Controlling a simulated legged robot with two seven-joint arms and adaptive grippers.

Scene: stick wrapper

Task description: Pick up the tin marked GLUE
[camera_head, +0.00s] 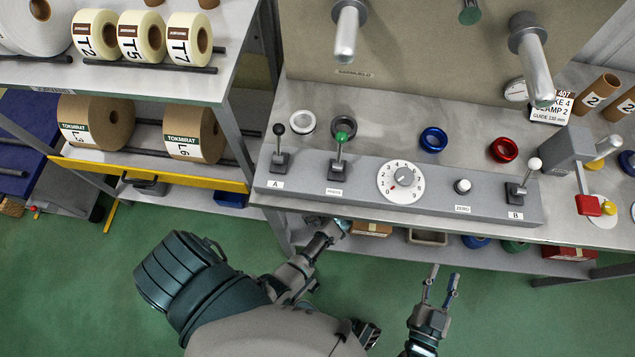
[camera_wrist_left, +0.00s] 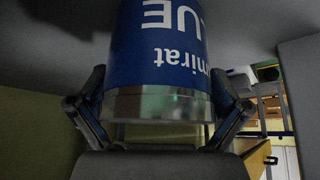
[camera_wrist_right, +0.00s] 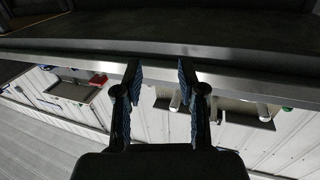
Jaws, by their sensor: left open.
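The blue tin (camera_wrist_left: 157,45) with white lettering ending in "LUE" fills the upper middle of the left wrist view, upside down in the picture, with a bare metal rim. Its top part is cut off by the picture's edge. My left gripper (camera_wrist_left: 160,110) is open, with one finger on each side of the tin; I cannot tell whether they touch it. In the head view my left arm reaches under the bench's front edge, and the tin is hidden there. My right gripper (camera_head: 444,270) is open and empty over the green floor before the bench.
The bench top (camera_head: 390,120) carries a grey control panel (camera_head: 300,182) with levers and a dial. The lower shelf (camera_head: 385,247) below holds boxes and rings. A rack with paper rolls (camera_head: 97,122) stands at the left. Green floor lies free in front.

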